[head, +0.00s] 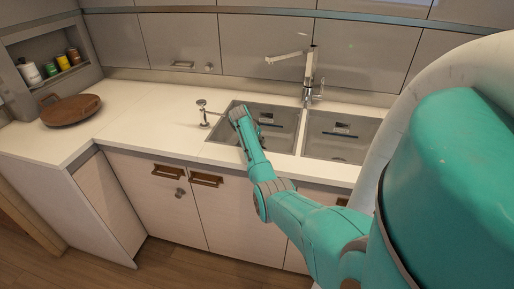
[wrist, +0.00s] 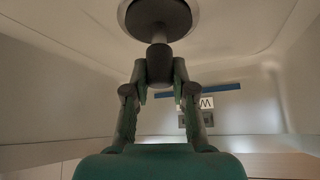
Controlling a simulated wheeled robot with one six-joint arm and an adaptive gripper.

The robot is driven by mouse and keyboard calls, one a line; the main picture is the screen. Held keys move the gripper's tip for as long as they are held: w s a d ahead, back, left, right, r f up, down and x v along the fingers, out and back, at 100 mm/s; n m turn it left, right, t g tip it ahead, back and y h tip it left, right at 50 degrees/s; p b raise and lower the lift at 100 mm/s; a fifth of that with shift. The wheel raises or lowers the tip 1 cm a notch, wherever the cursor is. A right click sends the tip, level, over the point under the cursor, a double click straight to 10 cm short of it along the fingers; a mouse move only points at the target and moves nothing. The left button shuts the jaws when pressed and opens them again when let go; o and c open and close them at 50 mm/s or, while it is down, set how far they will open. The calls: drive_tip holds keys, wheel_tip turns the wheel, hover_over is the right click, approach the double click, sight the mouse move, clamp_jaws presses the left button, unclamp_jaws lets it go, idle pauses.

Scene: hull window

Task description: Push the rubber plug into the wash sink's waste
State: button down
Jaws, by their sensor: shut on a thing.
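In the wrist view, my gripper (wrist: 160,74) is shut on the dark upright grip of the rubber plug (wrist: 159,60). A thin stem runs from the grip to the plug's dark round head, which lies within the pale metal ring of the waste (wrist: 130,25). I cannot tell how deep the plug sits in the ring. In the head view, my arm reaches down into the left basin of the wash sink (head: 285,147); the gripper, plug and waste are hidden there.
The basin walls stand close around my gripper; one carries a blue strip (wrist: 228,90) and a label. A tap (head: 310,70) rises behind the basins. A short metal fitting (head: 204,112) stands left of the sink. A brown lidded pan (head: 70,109) sits at the far left.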

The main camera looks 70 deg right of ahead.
idle(0.3)
drive_tip(key=shift+c, duration=2.4)
unclamp_jaws()
drive_tip(key=o, duration=0.4)
drive_tip(key=shift+o, duration=0.4)
